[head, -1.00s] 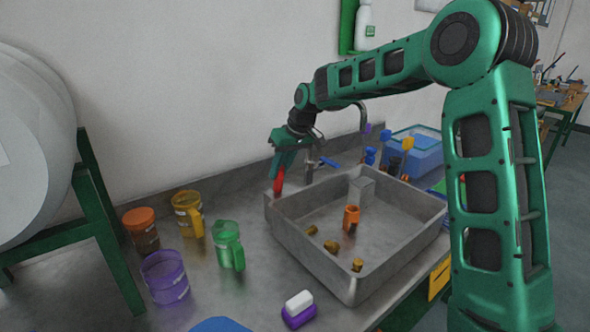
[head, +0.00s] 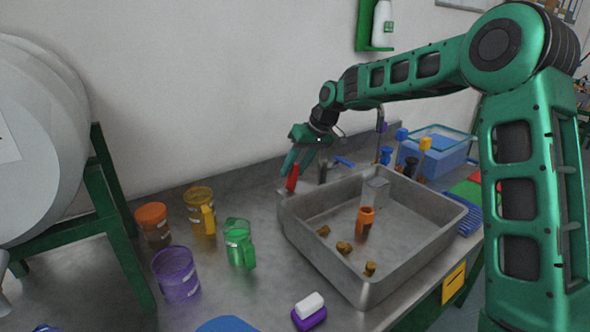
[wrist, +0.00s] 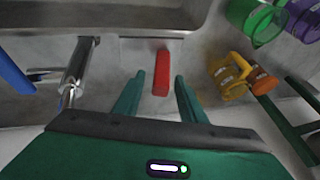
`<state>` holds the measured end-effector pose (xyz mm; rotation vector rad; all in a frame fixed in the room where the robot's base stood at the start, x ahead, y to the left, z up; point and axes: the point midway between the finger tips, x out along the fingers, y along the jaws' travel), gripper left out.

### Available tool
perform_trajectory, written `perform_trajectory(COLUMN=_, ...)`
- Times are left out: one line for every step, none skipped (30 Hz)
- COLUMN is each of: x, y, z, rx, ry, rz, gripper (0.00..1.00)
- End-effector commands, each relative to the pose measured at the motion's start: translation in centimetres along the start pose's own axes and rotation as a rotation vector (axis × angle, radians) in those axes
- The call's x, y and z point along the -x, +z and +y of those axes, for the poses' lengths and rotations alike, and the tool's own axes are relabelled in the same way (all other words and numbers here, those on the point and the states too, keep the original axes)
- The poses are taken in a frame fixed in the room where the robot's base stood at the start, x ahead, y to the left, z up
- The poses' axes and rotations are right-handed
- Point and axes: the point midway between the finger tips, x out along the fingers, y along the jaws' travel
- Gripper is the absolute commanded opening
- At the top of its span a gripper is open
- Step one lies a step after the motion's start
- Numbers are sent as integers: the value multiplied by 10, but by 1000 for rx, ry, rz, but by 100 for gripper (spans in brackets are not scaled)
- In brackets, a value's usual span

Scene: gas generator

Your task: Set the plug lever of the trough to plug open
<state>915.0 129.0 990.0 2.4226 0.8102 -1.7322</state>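The metal trough (head: 345,279) stands on the bench, with an orange-brown cylinder, a clear block and several small brass-coloured pieces inside. A red lever (head: 292,178) is at its back left corner; it also shows in the wrist view (wrist: 161,73). I take it to be the plug lever. My gripper (head: 294,163) is at the lever from behind and above. In the wrist view my gripper (wrist: 153,90) is open, with one green finger on each side of the red lever and a visible gap on both sides.
A metal tap (wrist: 78,68) with a blue handle stands beside the lever. Yellow (head: 200,211), green (head: 239,244), purple (head: 176,275) and orange (head: 153,222) containers stand left of the trough. A blue bin (head: 437,150) is at the back right.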

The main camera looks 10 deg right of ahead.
Motion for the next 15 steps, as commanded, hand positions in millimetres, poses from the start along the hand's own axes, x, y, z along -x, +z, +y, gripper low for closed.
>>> perform_trajectory(x=1, y=0, z=0, rx=0, ry=0, rz=0, gripper=38)
perform_trajectory(x=2, y=0, z=0, rx=0, ry=0, rz=1, gripper=38)
perform_trajectory(x=4, y=0, z=0, rx=0, ry=1, rz=1, gripper=38)
perform_trajectory(x=7, y=-1, z=0, rx=0, ry=1, rz=2, gripper=38)
perform_trajectory(x=10, y=-1, z=0, rx=0, ry=2, rz=2, gripper=38)
perform_trajectory(x=16, y=-1, z=0, rx=0, ry=2, rz=2, gripper=38)
perform_trajectory(x=20, y=-1, z=0, rx=0, ry=2, rz=2, gripper=38)
perform_trajectory(x=25, y=-1, z=1, rx=-1, ry=2, rz=3, gripper=38)
perform_trajectory(x=32, y=-1, z=1, rx=-1, ry=3, rz=3, gripper=38)
perform_trajectory(x=36, y=-1, z=1, rx=-1, ry=3, rz=2, gripper=38)
perform_trajectory(x=41, y=-1, z=1, rx=0, ry=2, rz=2, gripper=38)
perform_trajectory(x=47, y=-1, z=1, rx=0, ry=1, rz=2, gripper=38)
perform_trajectory(x=51, y=-1, z=1, rx=0, ry=2, rz=0, gripper=38)
perform_trajectory(x=55, y=-1, z=1, rx=-1, ry=2, rz=0, gripper=38)
perform_trajectory(x=60, y=-1, z=1, rx=-2, ry=2, rz=1, gripper=38)
